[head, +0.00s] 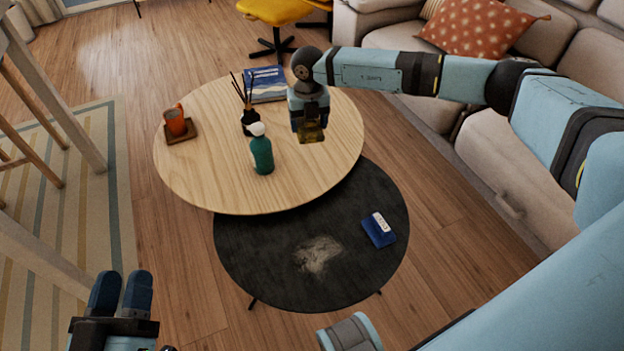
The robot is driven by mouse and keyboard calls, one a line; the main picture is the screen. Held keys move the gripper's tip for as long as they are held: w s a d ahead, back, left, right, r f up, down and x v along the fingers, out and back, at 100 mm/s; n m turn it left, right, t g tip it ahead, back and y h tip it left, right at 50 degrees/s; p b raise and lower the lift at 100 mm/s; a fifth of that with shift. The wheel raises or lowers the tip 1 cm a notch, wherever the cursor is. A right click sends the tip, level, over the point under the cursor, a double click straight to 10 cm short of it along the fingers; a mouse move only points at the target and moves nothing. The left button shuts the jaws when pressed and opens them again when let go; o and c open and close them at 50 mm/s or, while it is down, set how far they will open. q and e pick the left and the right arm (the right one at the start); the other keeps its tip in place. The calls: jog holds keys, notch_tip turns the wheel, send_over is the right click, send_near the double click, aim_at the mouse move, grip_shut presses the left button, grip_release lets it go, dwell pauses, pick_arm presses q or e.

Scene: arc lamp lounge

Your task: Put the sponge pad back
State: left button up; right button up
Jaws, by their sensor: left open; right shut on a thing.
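My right gripper (311,122) comes in from the right and hangs over the right part of the round wooden table. It is shut on a small olive-yellow block, which looks like the sponge pad (312,135); the jaws hide part of it. I cannot tell whether the pad touches the table top. My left gripper (121,291) is open and empty at the lower left, over the floor and apart from both tables.
The lower black table (270,265) has a pale dusty patch (318,255) and a blue item (378,231).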

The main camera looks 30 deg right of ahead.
jog(key=m, duration=0.2)
jog(key=d+f+m, duration=0.1)
jog(key=m, duration=0.2)
jog(key=shift+w+d+f+m, duration=0.2)
jog(key=shift+w+f+m, duration=0.05)
jog(key=shift+w+m, duration=0.15)
jog(key=shift+f, duration=0.35)
notch_tip(320, 180, down, 4)
jog(key=b, duration=0.5)
send_over(312, 180)
notch_tip(312, 180, down, 10)
jog(key=shift+w+f, duration=0.1)
notch_tip(312, 180, down, 5)
jog(key=shift+f+b, duration=0.1)
jog(key=shift+b, duration=1.05)
pick_arm(q)
notch_tip(312, 180, down, 9)
jog(key=d+m+g, duration=0.1)
jog(key=g, duration=0.2)
jog(key=shift+w+g, duration=0.15)
jog(key=shift+g, duration=0.25)
pick_arm(e)
jog(key=o, duration=0.8)
jog(key=shift+f, duration=0.1)
jog(key=shift+o, duration=0.5)
